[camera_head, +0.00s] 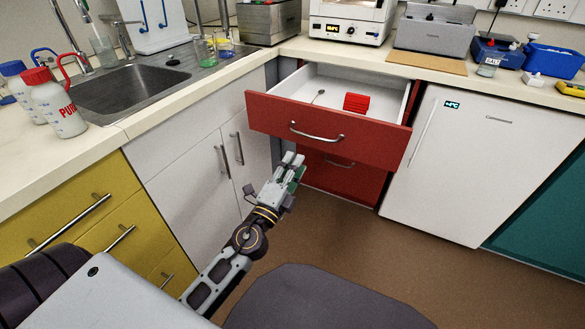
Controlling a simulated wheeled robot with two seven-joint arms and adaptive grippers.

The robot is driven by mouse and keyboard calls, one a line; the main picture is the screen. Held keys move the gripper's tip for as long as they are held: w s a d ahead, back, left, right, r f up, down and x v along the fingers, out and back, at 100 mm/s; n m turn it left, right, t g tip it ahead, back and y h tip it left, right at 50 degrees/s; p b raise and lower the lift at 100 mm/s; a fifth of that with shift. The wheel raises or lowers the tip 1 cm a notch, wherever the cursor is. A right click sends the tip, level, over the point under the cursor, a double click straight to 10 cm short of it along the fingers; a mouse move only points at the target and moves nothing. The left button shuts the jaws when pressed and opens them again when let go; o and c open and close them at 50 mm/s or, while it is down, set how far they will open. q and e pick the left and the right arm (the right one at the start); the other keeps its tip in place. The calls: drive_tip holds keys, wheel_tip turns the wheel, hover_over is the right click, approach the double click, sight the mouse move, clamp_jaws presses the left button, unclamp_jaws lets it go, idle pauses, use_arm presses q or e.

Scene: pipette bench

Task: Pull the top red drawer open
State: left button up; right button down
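The top red drawer (330,132) stands pulled well out from the cabinet, with its white inside showing. Its curved metal handle (316,134) is on the front panel. A red block (356,102) and a small dark item (318,96) lie inside. My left gripper (293,159) is in front of the cabinet, just below and left of the handle, and looks apart from it. Its two fingertips appear close together with nothing visible between them; the angle hides how wide they are. My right gripper is not in view.
A lower red drawer (342,176) is shut under the open one. A white fridge (478,165) stands to the right and white cupboards (200,165) to the left. Bottles (58,105) and a sink (130,92) are on the left counter. Floor (400,255) in front is clear.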

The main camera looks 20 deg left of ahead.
use_arm(q)
drive_tip(key=shift+s, duration=0.25)
drive_tip(key=shift+f, duration=0.1)
idle(0.5)
